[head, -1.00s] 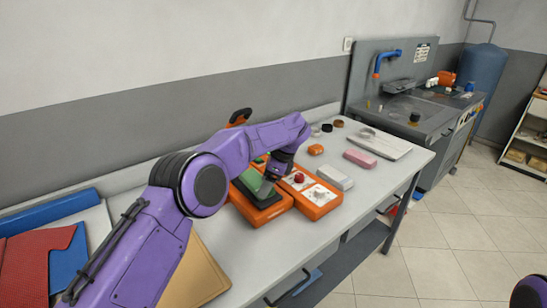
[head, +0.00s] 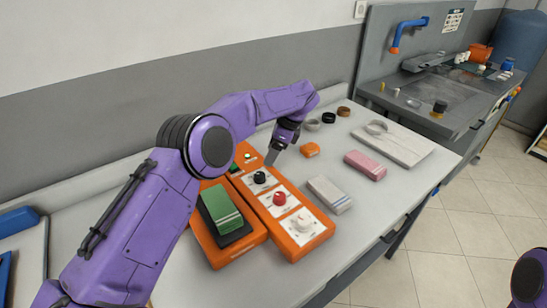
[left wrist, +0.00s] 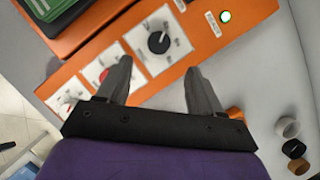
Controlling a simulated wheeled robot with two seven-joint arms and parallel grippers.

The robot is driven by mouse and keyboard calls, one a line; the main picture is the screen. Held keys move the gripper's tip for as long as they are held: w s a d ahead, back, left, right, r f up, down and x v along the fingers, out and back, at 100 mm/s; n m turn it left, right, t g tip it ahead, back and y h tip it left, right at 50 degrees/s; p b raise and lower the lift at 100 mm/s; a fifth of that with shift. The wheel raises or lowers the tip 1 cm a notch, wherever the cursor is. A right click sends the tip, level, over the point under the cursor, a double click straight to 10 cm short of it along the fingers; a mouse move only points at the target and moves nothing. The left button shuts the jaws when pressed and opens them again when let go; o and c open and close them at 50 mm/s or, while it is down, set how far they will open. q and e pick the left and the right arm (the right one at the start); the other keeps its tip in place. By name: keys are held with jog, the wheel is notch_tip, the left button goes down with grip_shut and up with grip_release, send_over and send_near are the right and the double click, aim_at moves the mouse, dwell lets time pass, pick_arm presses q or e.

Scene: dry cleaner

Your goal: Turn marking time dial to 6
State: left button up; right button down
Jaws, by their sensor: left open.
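An orange control box (head: 313,236) lies on the table with three dials in a row on white plates. The black dial (head: 260,177) is farthest, the red dial (head: 279,198) in the middle, the white dial (head: 302,220) nearest. Their labels are too small to read, so I cannot tell which is marking time. My left gripper (head: 271,157) is open and empty, above the box's far end. In the left wrist view the black dial (left wrist: 159,42) appears just beyond and between the open fingertips (left wrist: 160,68), apart from them. The red dial (left wrist: 104,75) is partly hidden by a finger.
A green-topped pad unit (head: 222,212) sits left of the dials. A lit green lamp (left wrist: 225,16) is at the box's end. A grey-white block (head: 329,194), an orange piece (head: 309,150) and a pink block (head: 366,165) lie right of it on the table.

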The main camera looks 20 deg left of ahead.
aim_at(262, 173)
pick_arm(q)
jog(key=p+x, duration=0.1)
jog(key=x, duration=0.2)
jog(key=s+p+x, duration=0.1)
jog(key=p+x, duration=0.1)
jog(key=x, duration=0.1)
jog(key=shift+s+a, duration=0.2)
jog(key=shift+s, duration=0.05)
jog(key=f, duration=0.1)
jog(key=w+f, duration=0.1)
jog(key=a+f+p, duration=0.1)
jog(key=shift+w+f, duration=0.2)
jog(key=shift+f, duration=0.2)
jog(key=shift+w+f, duration=0.15)
jog(key=shift+s+r, duration=0.3)
jog(key=shift+s, duration=0.05)
jog(key=shift+c, duration=0.9)
jog(key=shift+s+r, duration=0.1)
jog(key=shift+s, duration=0.05)
jog(key=c, duration=0.9)
jog(key=shift+o, duration=0.3)
jog(key=shift+d, duration=0.25)
jog(key=shift+a, duration=0.15)
pick_arm(e)
notch_tip(262, 173, up, 4)
